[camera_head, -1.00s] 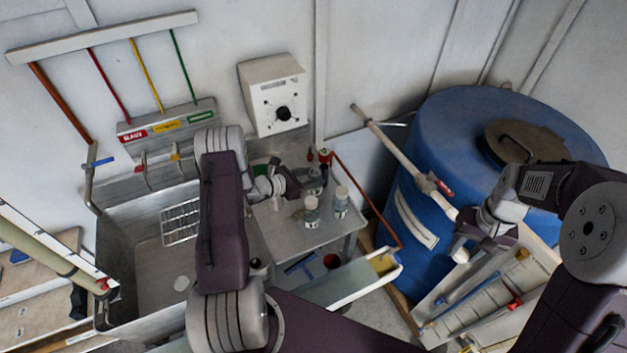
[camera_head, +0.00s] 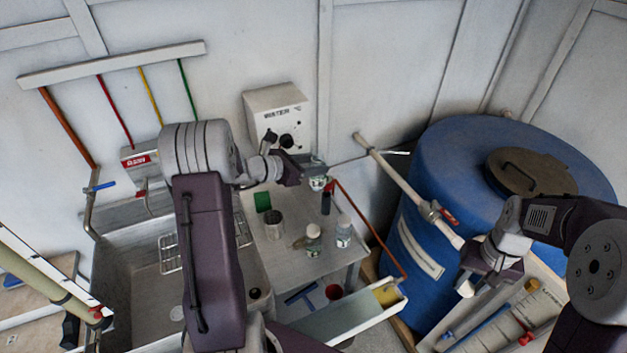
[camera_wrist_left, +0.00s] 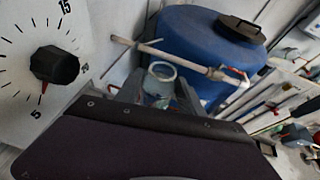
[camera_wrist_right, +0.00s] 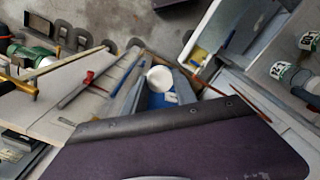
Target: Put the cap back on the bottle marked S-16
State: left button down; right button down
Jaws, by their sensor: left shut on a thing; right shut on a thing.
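A clear glass bottle (camera_head: 318,184) is in the jaws of my left gripper (camera_head: 308,172), held up in front of the wall above the steel table (camera_head: 285,262). The left wrist view shows its open, uncapped mouth (camera_wrist_left: 162,70) between the fingers; its label cannot be read. My right gripper (camera_head: 470,280) is shut on a white cap (camera_head: 465,288), in front of the blue tank. The right wrist view shows the round cap (camera_wrist_right: 159,78) between the fingertips. The cap and the held bottle are well apart.
Two labelled bottles (camera_head: 313,239) (camera_head: 343,231) and a metal cup (camera_head: 273,224) stand on the steel table. The blue tank (camera_head: 450,150) with its pale pipe (camera_head: 400,183) stands right of it. A dial box (camera_head: 275,105) hangs behind; a sink (camera_head: 125,270) is left.

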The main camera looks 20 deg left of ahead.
pick_arm(q)
notch_tip(320, 180, up, 11)
jog(key=shift+f, duration=0.2)
pick_arm(e)
jog(key=shift+r, duration=0.2)
pick_arm(q)
jog(key=c, duration=1.7)
grip_release()
grip_shut()
jog(key=shift+f, duration=0.1)
pick_arm(e)
jog(key=shift+s, duration=0.1)
